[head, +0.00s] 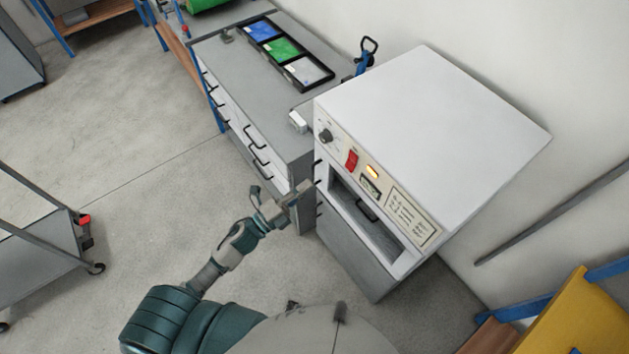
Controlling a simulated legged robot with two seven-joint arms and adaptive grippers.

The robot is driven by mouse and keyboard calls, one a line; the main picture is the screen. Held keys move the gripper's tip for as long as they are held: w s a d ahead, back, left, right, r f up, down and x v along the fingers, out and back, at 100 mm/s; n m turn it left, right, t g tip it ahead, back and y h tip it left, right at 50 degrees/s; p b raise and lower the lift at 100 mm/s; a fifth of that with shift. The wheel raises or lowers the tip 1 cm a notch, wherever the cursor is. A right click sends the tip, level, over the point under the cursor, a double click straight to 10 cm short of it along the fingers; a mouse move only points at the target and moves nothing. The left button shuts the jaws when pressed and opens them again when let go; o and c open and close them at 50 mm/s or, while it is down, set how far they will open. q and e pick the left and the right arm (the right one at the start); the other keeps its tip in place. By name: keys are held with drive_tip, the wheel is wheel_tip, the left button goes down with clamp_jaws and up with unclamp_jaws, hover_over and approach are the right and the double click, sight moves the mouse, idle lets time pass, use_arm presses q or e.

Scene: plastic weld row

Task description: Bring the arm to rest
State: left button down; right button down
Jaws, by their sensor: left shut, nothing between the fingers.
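My left arm comes in from the lower left of the head view. My left gripper (296,194) is shut and empty. In the picture it lies at the front corner of the grey drawer cabinet, just left of the white machine (440,130). I cannot tell whether it touches either one. My right gripper is not in view.
The white machine has a red switch (351,160), a lit amber lamp (372,172) and a dark front opening. The drawer cabinet (225,65) bears a black tray with blue, green and white sections. A cart (40,235) stands left. The floor between is clear.

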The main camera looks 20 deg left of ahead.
use_arm(q)
drive_tip(key=shift+a, duration=0.25)
idle(0.3)
